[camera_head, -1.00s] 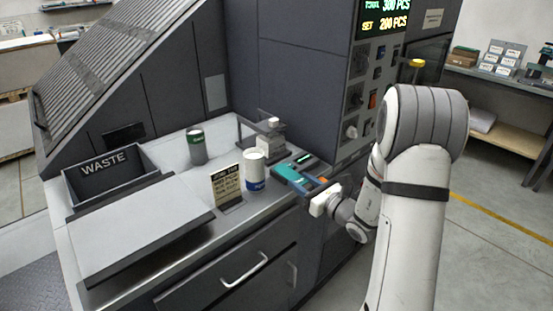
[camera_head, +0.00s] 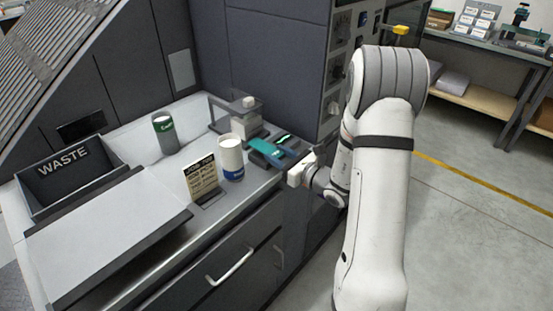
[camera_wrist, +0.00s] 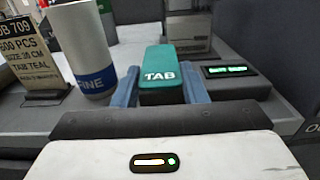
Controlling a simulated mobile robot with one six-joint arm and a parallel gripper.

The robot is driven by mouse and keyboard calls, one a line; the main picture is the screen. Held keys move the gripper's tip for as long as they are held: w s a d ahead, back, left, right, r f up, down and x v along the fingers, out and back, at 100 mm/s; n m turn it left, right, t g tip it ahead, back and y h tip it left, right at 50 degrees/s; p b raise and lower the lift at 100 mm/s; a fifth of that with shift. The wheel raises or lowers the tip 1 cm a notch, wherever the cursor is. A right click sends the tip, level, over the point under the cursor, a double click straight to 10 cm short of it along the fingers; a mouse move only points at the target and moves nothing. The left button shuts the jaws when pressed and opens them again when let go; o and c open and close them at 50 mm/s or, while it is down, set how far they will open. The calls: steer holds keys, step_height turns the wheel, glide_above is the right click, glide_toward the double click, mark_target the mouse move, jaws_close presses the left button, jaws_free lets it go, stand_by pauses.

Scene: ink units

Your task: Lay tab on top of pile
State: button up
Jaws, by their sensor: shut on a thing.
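The teal block marked TAB (camera_wrist: 161,74) stands between the blue fingers of my gripper (camera_wrist: 160,88) in the wrist view. My gripper is shut on it, with a finger against each side. In the head view, the teal tab (camera_head: 266,148) is at the right end of the grey worktop, with my gripper (camera_head: 284,157) at its near right side. I cannot tell whether the tab rests on the surface below. I cannot make out a pile in either view.
A white and blue cup (camera_head: 231,158) and a job card (camera_head: 201,178) stand left of the tab. A small device with a green display (camera_wrist: 229,72) is close on its right.

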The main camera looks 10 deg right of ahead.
steer(key=shift+f, duration=0.65)
steer(key=shift+s, duration=0.1)
steer(key=shift+f, duration=0.2)
steer(key=o, duration=0.9)
steer(key=shift+o, duration=0.2)
steer(key=shift+r, duration=0.2)
